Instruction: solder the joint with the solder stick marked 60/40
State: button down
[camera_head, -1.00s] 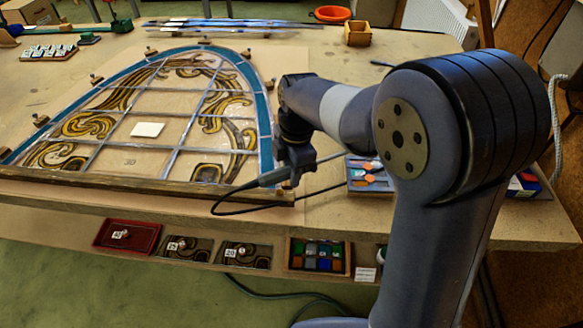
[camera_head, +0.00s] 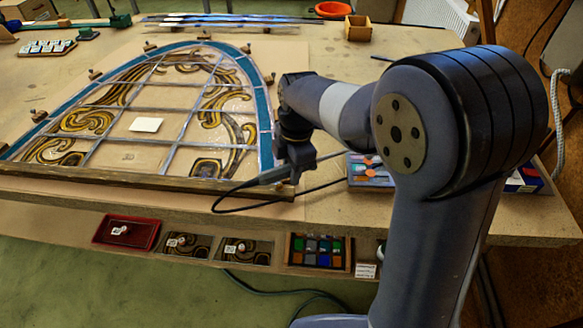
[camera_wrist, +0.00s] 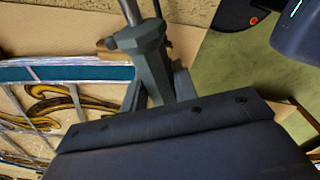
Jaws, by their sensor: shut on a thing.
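My gripper (camera_head: 293,172) is low at the panel's near right corner. It is shut on a slim grey tool with a black cord, which looks like a soldering iron (camera_head: 273,176). I cannot make out a 60/40 mark or which joint is meant.
A tray of coloured pieces (camera_head: 357,184) lies right of my gripper, partly behind my arm. A red tray (camera_head: 100,231), scroll-patterned pieces (camera_head: 187,253) and a colour-sample box (camera_head: 290,260) sit along the near edge. An orange bowl (camera_head: 331,10) and wooden box (camera_head: 358,28) stand at the back.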

jog(key=shift+f+b, duration=0.4)
jog(key=shift+f, duration=0.25)
dwell(1.9)
dwell(0.8)
